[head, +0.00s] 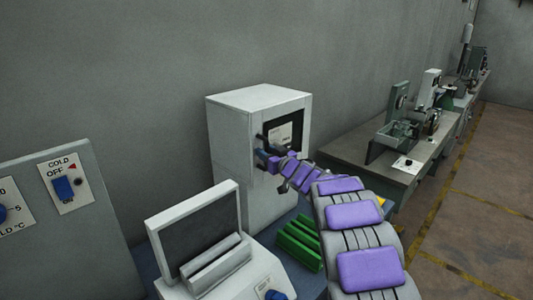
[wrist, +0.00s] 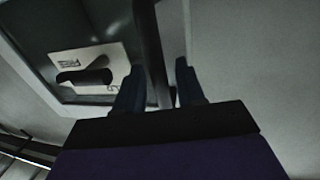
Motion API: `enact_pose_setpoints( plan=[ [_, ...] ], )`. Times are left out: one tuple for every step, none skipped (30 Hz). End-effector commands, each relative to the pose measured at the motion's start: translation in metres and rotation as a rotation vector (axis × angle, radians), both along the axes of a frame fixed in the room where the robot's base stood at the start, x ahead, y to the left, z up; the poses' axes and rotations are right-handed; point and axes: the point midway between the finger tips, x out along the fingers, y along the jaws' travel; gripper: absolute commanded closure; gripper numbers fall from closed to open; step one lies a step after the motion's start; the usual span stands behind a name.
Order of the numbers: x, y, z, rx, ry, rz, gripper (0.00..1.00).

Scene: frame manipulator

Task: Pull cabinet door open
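The white cabinet (head: 228,135) stands against the grey wall in the head view. Its door has a dark window with a paper label and looks closed. My gripper (head: 262,150) is at the left part of this door front. In the wrist view a dark upright handle bar (wrist: 148,35) runs between the two dark blue fingers of my gripper (wrist: 160,68). The fingers stand apart on either side of the bar, with a narrow gap visible at the right finger. The label (wrist: 90,68) shows behind a dark round part.
A white device with a tilted dark screen (head: 195,225) stands in front of the cabinet, left of my arm. Green blocks (head: 298,243) lie beside it. A grey panel with blue knobs (head: 50,230) is at left. A bench with machines (head: 400,165) is at right, with open floor beyond.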

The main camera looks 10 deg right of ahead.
Motion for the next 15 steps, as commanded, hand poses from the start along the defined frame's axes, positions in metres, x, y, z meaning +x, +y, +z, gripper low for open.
enact_pose_setpoints(
  plan=[
    [0.0007, 0.0004, 0.0002, 0.000, 0.000, 0.000, 0.61],
    [0.0009, 0.0005, 0.0004, 0.000, 0.000, 0.000, 0.61],
    [0.0010, 0.0005, 0.0005, -0.001, 0.000, 0.000, 0.61],
    [0.0010, 0.0005, 0.0006, 0.000, -0.001, 0.000, 0.61],
    [0.0010, 0.0004, 0.0006, 0.000, -0.001, -0.001, 0.61],
    [0.0010, 0.0003, 0.0006, -0.001, 0.000, -0.001, 0.61],
    [0.0010, 0.0004, 0.0007, 0.000, -0.001, -0.001, 0.61],
    [0.0010, 0.0004, 0.0006, -0.001, 0.000, 0.000, 0.61],
    [0.0010, 0.0004, 0.0006, -0.001, 0.000, -0.001, 0.63],
    [0.0010, 0.0004, 0.0006, -0.001, 0.000, -0.001, 0.66],
    [0.0010, 0.0002, 0.0007, 0.000, -0.001, -0.001, 0.69],
    [0.0010, 0.0002, 0.0007, 0.000, -0.001, -0.001, 0.73],
    [0.0010, 0.0003, 0.0007, 0.000, -0.001, -0.001, 0.76],
    [0.0010, 0.0002, 0.0007, 0.000, -0.001, -0.001, 0.79],
    [0.0010, 0.0002, 0.0009, 0.000, -0.001, -0.001, 0.82]
  ],
)
